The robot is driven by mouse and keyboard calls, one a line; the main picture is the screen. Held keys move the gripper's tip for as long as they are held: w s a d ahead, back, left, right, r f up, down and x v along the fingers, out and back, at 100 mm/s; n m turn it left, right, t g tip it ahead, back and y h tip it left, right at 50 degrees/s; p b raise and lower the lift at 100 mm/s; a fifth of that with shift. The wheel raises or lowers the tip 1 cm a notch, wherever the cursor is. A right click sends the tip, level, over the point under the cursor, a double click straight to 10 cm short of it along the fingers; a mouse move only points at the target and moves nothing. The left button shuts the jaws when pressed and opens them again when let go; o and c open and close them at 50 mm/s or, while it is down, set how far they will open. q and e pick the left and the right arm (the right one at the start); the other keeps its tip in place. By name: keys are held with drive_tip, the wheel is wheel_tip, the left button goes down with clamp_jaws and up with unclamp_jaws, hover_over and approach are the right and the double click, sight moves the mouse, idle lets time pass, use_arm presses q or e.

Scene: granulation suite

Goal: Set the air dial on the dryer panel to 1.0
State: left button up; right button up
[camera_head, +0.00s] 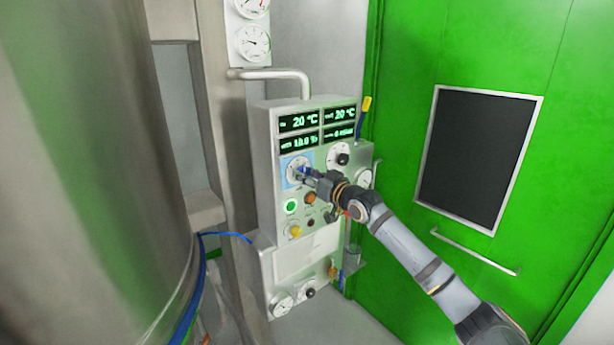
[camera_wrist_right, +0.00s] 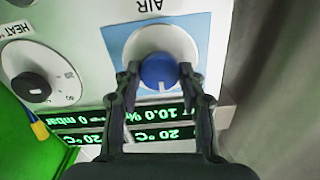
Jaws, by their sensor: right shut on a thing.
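The dryer panel (camera_head: 264,135) is a pale box in the middle of the head view. Its air dial (camera_head: 292,166) is a white disc with a blue knob on a blue square, below the green displays. In the right wrist view the blue knob (camera_wrist_right: 158,71) shows under the word AIR, with the picture upside down. My right gripper (camera_head: 305,172) is at the dial. In the wrist view its two fingers (camera_wrist_right: 160,78) are shut on the blue knob, one on each side. The dial's scale and pointer cannot be read. My left gripper is not in view.
The heat dial (camera_wrist_right: 31,87) with a black knob is beside the air dial. Green displays (camera_head: 318,129) read 20 °C. A green lamp (camera_head: 291,206) and small knobs sit below. A large steel vessel (camera_head: 90,180) stands left and a green door (camera_head: 570,120) right.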

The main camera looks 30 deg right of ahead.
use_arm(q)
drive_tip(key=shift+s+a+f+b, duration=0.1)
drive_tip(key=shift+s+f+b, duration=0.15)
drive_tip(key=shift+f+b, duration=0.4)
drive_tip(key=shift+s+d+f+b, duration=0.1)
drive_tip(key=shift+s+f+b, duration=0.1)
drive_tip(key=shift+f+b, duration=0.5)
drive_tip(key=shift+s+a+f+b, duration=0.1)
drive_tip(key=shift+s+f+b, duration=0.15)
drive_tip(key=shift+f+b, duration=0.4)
use_arm(e)
drive_tip(key=shift+n, duration=5.8)
drive_tip(key=o, duration=1.2)
drive_tip(key=shift+w+f, duration=0.15)
drive_tip(key=shift+w, duration=0.1)
drive_tip(key=shift+c, duration=0.2)
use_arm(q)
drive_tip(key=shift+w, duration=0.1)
use_arm(e)
drive_tip(key=shift+s, duration=0.1)
